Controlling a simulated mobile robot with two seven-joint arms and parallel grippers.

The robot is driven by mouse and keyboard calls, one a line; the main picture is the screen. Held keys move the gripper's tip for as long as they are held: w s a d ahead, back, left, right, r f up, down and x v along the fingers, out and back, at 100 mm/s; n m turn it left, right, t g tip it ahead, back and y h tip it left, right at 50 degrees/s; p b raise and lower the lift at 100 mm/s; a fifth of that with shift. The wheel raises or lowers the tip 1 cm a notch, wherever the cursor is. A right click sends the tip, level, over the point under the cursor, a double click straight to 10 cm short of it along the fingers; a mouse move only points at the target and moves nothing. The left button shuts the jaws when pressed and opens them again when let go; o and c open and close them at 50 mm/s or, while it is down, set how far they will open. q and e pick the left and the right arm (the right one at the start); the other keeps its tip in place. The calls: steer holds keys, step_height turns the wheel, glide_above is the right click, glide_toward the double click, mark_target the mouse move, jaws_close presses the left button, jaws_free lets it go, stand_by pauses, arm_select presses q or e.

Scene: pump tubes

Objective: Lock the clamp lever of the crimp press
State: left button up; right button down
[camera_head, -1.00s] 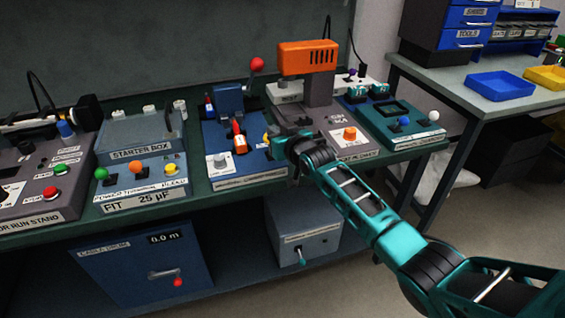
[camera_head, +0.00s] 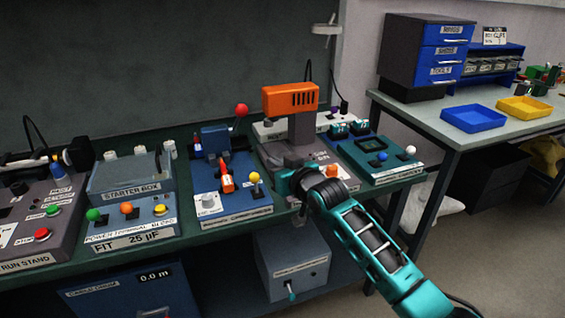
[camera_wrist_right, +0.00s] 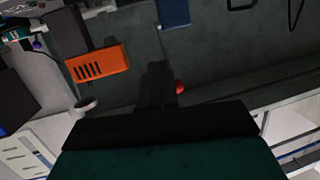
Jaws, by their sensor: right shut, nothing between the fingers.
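The blue unit (camera_head: 232,204) in the middle of the bench appears to be the crimp press; its label is too small to read surely. It carries a lever with a red ball (camera_head: 241,110), standing up at the back right. I cannot tell which is the clamp lever. My right gripper (camera_head: 282,182) is shut and empty, just right of the yellow knob and apart from it. Its dark fingers (camera_wrist_right: 155,88) show in the wrist view. My left gripper is not in view.
A grey press with an orange head (camera_head: 290,98) stands right of the blue unit, behind my right arm. The starter box (camera_head: 131,177) stands to the left. A teal unit (camera_head: 378,158) is at the right. A side table holds blue (camera_head: 473,118) and yellow (camera_head: 524,108) trays.

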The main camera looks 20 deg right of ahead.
steer(key=shift+s+d+r, duration=0.15)
steer(key=shift+s+r, duration=0.35)
steer(key=shift+s, duration=0.05)
steer(key=shift+s+d+r, duration=0.15)
steer(key=shift+s+r, duration=0.3)
steer(key=shift+s, duration=0.1)
steer(key=s+f+g, duration=0.2)
steer(key=s+f, duration=0.9)
steer(key=s, duration=0.4)
steer(key=s+a+f+g+h, duration=0.1)
steer(key=s+f+g, duration=0.1)
steer(key=s+f, duration=1)
steer(key=s, duration=0.3)
steer(key=shift+s+a+h, duration=0.15)
steer(key=shift+s+h, duration=0.1)
steer(key=shift+h, duration=0.05)
steer(key=shift+f, duration=0.1)
